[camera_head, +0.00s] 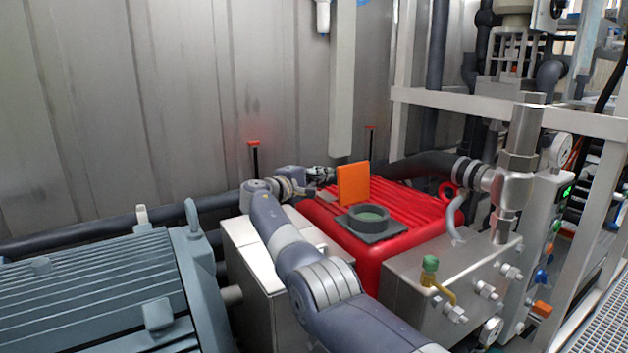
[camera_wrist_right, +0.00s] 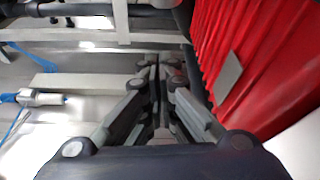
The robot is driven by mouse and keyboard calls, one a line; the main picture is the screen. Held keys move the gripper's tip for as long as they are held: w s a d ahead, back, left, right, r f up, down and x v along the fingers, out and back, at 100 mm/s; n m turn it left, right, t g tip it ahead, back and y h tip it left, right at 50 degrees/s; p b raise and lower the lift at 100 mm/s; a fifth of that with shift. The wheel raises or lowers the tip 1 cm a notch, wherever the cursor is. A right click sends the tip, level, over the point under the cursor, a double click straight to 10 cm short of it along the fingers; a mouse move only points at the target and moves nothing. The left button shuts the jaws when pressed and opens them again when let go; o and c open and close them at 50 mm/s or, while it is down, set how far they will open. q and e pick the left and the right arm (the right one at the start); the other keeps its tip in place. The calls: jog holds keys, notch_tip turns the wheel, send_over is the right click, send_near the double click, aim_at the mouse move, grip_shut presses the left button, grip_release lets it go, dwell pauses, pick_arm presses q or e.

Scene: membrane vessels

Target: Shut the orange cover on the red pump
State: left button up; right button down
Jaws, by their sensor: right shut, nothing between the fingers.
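The red pump (camera_head: 404,212) has a ribbed top and stands right of centre in the head view. Its orange cover (camera_head: 352,186) stands upright, open, beside a dark square collar with a round opening (camera_head: 369,219). My right gripper (camera_head: 326,175) is behind and to the left of the cover, its fingertips close to it; whether they touch is unclear. In the right wrist view the gripper (camera_wrist_right: 158,62) is shut and empty, with the red ribbed pump (camera_wrist_right: 262,50) on the right. The cover does not show there. My left gripper is not in view.
A grey ribbed motor (camera_head: 110,290) fills the lower left. A steel block (camera_head: 430,275) with valves and fittings stands right of the pump, with a dark hose (camera_head: 425,165) behind. A vertical beige post (camera_head: 342,80) hangs above the cover. A metal wall closes the back.

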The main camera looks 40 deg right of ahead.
aim_at(350, 182)
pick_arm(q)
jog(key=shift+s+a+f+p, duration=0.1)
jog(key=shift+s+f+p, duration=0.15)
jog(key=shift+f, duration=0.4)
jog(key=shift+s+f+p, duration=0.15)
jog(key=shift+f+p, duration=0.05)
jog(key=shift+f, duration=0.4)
pick_arm(e)
jog(key=s, duration=0.3)
jog(key=shift+s+d+r, duration=0.2)
jog(key=shift+s+d, duration=0.15)
jog(key=shift+s, duration=0.05)
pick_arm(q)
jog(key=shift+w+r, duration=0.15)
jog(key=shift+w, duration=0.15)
pick_arm(e)
jog(key=shift+d, duration=0.1)
